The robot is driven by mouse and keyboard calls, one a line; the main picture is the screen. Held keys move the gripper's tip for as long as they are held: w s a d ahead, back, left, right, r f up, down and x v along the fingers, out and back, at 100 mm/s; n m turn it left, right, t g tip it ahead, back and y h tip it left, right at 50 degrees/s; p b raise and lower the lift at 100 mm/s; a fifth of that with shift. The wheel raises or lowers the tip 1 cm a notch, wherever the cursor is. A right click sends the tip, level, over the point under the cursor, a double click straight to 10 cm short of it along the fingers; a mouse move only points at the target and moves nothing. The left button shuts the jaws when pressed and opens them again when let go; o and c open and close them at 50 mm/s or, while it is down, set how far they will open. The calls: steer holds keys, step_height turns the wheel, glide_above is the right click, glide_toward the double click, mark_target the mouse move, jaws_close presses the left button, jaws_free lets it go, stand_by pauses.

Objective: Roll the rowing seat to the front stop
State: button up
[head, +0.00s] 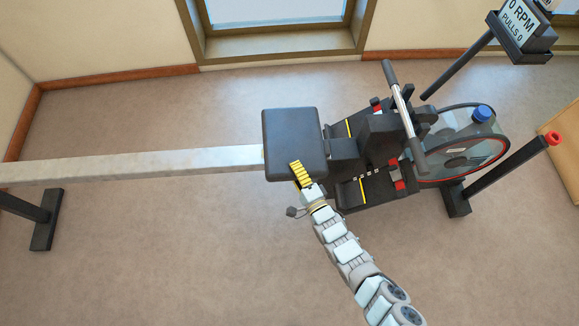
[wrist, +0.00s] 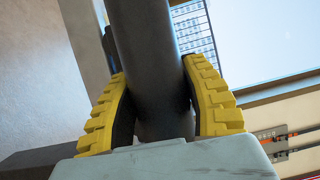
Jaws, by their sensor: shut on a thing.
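The rowing seat (head: 292,138) is a dark grey padded block on the pale rail (head: 150,165), at the rail's front end beside the footrests. My gripper (head: 298,170) reaches the seat's near right edge from below. In the wrist view my yellow fingers (wrist: 160,105) are shut on a dark grey rounded part (wrist: 150,55), which I take to be the seat's edge. The front stop cannot be made out; the seat hides the rail end, and I cannot tell whether they touch.
Black footrests (head: 355,190) with yellow lines and red clips lie just right of the seat. The handle bar (head: 403,115), flywheel (head: 460,150) and monitor (head: 522,30) stand farther right. The rail left of the seat is clear, with a rear leg (head: 46,220) at far left.

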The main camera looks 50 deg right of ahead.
steer(key=o, duration=1.3)
steer(key=shift+w, duration=0.1)
steer(key=shift+c, duration=0.2)
steer(key=v, duration=1.2)
steer(key=shift+a+r, duration=0.1)
